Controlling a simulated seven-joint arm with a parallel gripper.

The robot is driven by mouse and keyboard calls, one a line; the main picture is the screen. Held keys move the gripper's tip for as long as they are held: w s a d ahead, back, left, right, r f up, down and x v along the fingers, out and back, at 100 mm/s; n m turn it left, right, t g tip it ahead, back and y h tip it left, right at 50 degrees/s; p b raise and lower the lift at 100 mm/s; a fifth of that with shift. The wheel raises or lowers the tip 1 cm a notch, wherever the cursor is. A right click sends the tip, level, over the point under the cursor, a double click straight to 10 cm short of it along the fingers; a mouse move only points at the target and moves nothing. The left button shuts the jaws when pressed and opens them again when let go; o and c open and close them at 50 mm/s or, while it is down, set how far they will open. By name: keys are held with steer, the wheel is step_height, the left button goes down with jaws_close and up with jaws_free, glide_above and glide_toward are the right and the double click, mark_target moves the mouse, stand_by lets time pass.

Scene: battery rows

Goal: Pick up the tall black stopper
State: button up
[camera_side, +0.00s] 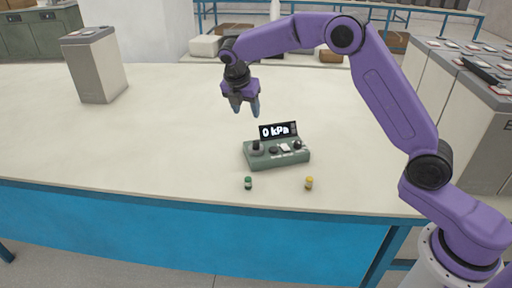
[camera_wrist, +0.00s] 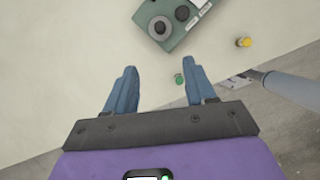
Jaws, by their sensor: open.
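The tall black stopper (camera_side: 256,145) stands upright at the left end of the green device (camera_side: 278,158), beside its "0 kPa" display. In the wrist view the stopper (camera_wrist: 160,27) shows from above as a dark round top near the device's corner (camera_wrist: 148,12). My gripper (camera_side: 246,112) is open and empty, pointing down above the table, higher than the device. In the wrist view my spread blue fingers (camera_wrist: 163,72) are apart from the stopper, which lies beyond their tips.
A small green cap (camera_side: 248,183) and a small yellow cap (camera_side: 309,183) sit in front of the device, near the table's front edge. A grey-and-white box (camera_side: 96,65) stands at the back left.

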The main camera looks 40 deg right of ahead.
glide_above(256, 141)
steer(key=s+a, duration=0.2)
steer(key=a, duration=0.1)
steer(key=f, duration=1.1)
steer(key=shift+w+d+f, duration=0.1)
steer(key=shift+w, duration=0.15)
steer(key=shift+x, duration=2.65)
steer(key=shift+d, duration=0.2)
jaws_close()
